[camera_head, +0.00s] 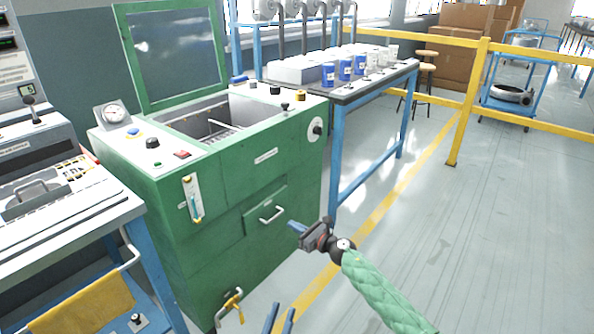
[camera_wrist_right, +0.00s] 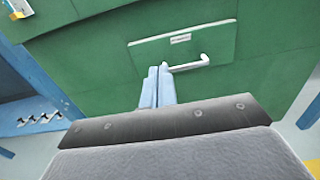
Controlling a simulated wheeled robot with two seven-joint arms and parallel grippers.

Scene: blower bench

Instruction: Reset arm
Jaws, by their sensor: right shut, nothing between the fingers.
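My right gripper (camera_head: 293,226) reaches in from the lower right on a green-sleeved arm. It is in front of the green machine's front panel, near the white handle (camera_head: 272,215). In the right wrist view its two pale blue fingers (camera_wrist_right: 157,85) are together and empty. They overlap the left end of the handle (camera_wrist_right: 190,64) in the picture; I cannot tell whether they touch it. My left gripper (camera_head: 279,320) shows only as two blue fingers at the bottom edge, with a gap between them and nothing visible in it. The rest of it is out of frame.
The green machine (camera_head: 225,263) stands with its lid (camera_head: 178,55) raised. A yellow-handled valve (camera_head: 230,305) sticks out low on its front. A bench (camera_head: 60,245) with a yellow cloth (camera_head: 85,305) is at left. A blue-legged table (camera_head: 337,155) stands behind.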

